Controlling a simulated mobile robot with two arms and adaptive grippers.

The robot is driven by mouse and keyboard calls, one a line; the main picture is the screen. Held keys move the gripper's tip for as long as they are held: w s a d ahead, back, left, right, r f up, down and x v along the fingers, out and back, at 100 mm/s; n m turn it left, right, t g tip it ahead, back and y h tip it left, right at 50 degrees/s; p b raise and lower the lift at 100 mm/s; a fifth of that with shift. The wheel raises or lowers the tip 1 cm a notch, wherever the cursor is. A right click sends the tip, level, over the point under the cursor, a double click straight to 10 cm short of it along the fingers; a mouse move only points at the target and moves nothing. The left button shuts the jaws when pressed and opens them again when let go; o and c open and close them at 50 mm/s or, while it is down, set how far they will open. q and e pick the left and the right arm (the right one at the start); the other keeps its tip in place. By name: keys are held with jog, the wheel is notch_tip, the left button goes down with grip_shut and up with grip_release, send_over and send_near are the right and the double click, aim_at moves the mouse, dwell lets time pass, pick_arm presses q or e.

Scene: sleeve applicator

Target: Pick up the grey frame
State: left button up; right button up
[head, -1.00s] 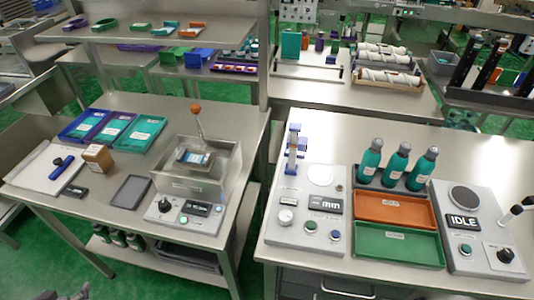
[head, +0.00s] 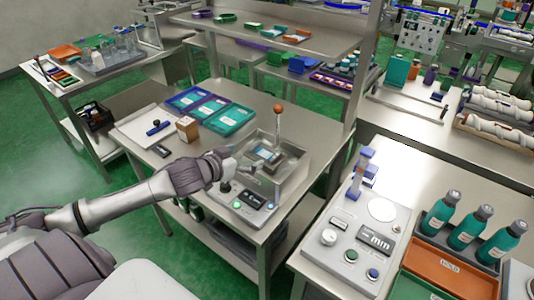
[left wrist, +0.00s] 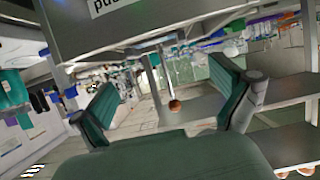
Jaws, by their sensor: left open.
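A dark grey frame (head: 268,152) with a white-and-blue piece inside it sits in the open metal box (head: 297,170) of the applicator on the left table. A lever with an orange-brown knob (head: 278,108) stands up at the back of the box. My left gripper (head: 252,172) is above the box's front left side, close to the frame; contact cannot be told. In the left wrist view its two green-padded fingers (left wrist: 165,105) are spread with nothing between them. My right gripper is not in view.
The applicator's control panel (head: 240,204) is below my gripper. Teal and blue trays (head: 229,119), a small brown box (head: 187,129) and a white board (head: 145,124) lie behind my arm. The right table holds teal bottles (head: 467,233) and a measuring panel (head: 345,252).

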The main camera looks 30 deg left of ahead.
aim_at(252, 154)
pick_arm(q)
jog(key=p+x, duration=0.2)
jog(key=x, duration=0.6)
jog(key=shift+w+d+f, duration=0.1)
jog(key=shift+w+d, duration=0.05)
jog(key=shift+d, duration=0.05)
jog(key=shift+w+f, duration=0.1)
jog(key=shift+f, duration=0.1)
jog(key=shift+r, duration=0.1)
jog(key=c, duration=0.9)
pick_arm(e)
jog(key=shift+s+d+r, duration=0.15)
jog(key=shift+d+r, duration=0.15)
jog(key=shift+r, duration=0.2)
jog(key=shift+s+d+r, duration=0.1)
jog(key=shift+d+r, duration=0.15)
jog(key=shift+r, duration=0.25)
